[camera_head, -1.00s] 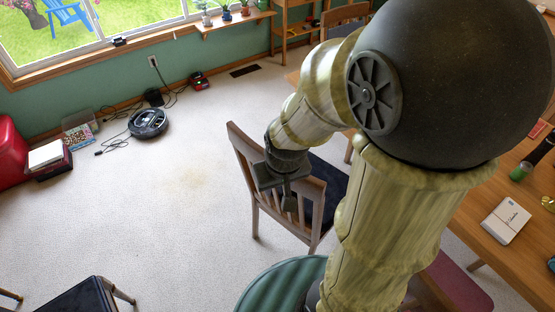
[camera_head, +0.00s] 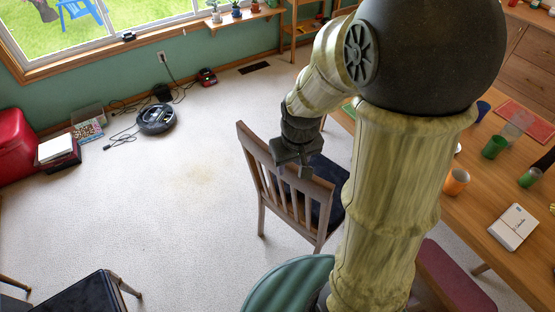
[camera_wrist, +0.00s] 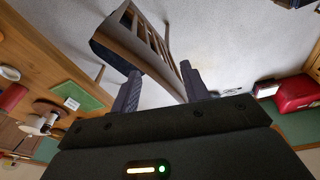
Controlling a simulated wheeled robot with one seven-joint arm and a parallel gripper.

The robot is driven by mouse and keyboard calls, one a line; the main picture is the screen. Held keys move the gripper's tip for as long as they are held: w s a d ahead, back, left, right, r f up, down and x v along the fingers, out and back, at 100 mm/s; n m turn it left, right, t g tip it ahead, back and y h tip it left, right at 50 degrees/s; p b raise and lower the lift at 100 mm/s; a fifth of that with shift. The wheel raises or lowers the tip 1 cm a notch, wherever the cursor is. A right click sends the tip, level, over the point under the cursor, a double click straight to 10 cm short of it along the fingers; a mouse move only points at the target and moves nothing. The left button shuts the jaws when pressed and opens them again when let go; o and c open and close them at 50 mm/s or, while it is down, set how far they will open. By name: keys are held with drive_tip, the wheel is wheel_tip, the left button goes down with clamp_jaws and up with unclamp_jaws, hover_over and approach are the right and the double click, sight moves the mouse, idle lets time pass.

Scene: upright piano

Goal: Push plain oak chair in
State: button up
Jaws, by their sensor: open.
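A brown wooden chair (camera_head: 262,152) with a slatted back and dark seat stands upright at the near side of the oak table (camera_head: 466,222). Its back faces the open floor. My gripper (camera_head: 291,168) is open at the top rail of the chair's back. In the wrist view, the chair's back (camera_wrist: 150,58) runs across the space between the two spread fingers of my gripper (camera_wrist: 160,68). I cannot tell whether a finger touches the rail. My arm hides part of the seat and the table edge beside it.
A dark-seated chair (camera_head: 85,294) stands at the bottom left. A green striped round-topped thing (camera_head: 285,285) and a red bench (camera_head: 450,280) are near my arm. A robot vacuum (camera_head: 157,119) lies by the wall. The carpet left of the chair is clear.

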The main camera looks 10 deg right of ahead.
drive_tip(key=w+n+g+p, duration=0.2)
drive_tip(key=w+n, duration=0.3)
drive_tip(key=w, duration=1)
drive_tip(key=shift+w+f+p, duration=0.2)
drive_tip(key=shift+f+p, duration=0.15)
drive_tip(key=shift+p, duration=0.45)
drive_tip(key=shift+f, duration=0.1)
wheel_tip(320, 180, down, 17)
drive_tip(key=p, duration=0.5)
drive_tip(key=shift+f, duration=0.1)
clamp_jaws()
